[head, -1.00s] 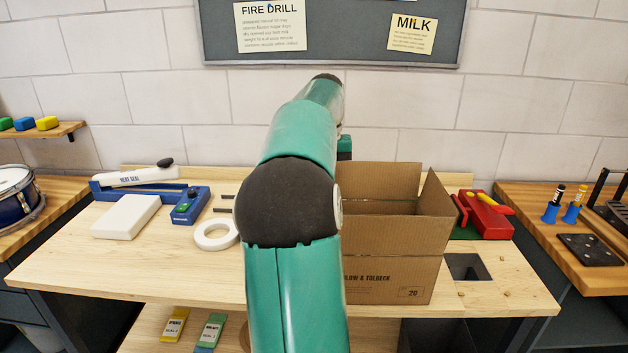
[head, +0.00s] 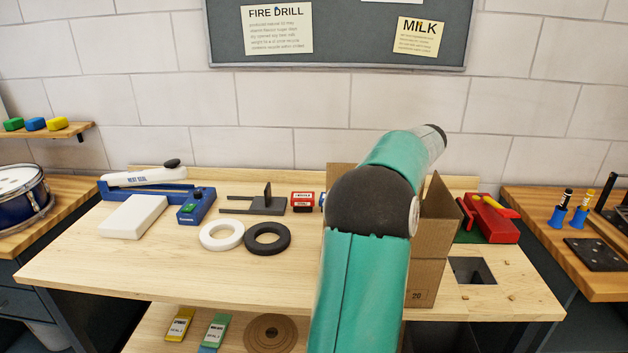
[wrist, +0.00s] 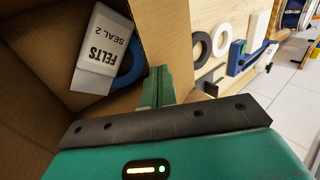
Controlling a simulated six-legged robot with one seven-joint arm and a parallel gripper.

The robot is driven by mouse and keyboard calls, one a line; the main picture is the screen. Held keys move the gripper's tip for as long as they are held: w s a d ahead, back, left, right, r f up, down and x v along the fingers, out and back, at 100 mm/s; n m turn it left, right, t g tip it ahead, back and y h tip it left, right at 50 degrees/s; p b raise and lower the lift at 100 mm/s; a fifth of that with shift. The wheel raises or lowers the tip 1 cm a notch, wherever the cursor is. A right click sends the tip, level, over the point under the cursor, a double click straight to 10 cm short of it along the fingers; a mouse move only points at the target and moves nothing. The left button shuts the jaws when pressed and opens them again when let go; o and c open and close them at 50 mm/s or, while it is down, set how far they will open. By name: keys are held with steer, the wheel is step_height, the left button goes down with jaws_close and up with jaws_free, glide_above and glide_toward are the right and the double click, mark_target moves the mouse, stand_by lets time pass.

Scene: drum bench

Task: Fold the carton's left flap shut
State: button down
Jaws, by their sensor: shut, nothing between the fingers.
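The open brown carton (head: 425,283) stands on the right part of the bench, mostly hidden behind my arm in the head view. One flap (head: 438,205) stands up at its right side. A brown panel (head: 340,174) shows left of my arm; I cannot tell if it is the left flap. In the wrist view, my gripper (wrist: 157,88) is shut and empty, close beside a cardboard panel (wrist: 166,35) at the carton's edge; contact cannot be told. Inside the carton lie a white "FELTS SEAL 2" packet (wrist: 100,52) and a blue ring (wrist: 132,68). My gripper is hidden in the head view.
White (head: 222,235) and black (head: 267,238) rings, a heat sealer (head: 145,180), a white block (head: 133,216) and a dark stand (head: 262,204) lie left of the carton. A red tool (head: 490,218) and a square bench opening (head: 472,270) are at right. The front-left bench is clear.

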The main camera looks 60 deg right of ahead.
steer(key=shift+s+d+f, duration=0.1)
steer(key=shift+s+f, duration=0.1)
steer(key=shift+f, duration=0.45)
steer(key=shift+s+d+f, duration=0.1)
steer(key=shift+s+f, duration=0.1)
steer(key=shift+f, duration=0.4)
steer(key=shift+s+d+f, duration=0.1)
steer(key=shift+s+f, duration=0.1)
steer(key=shift+f, duration=0.45)
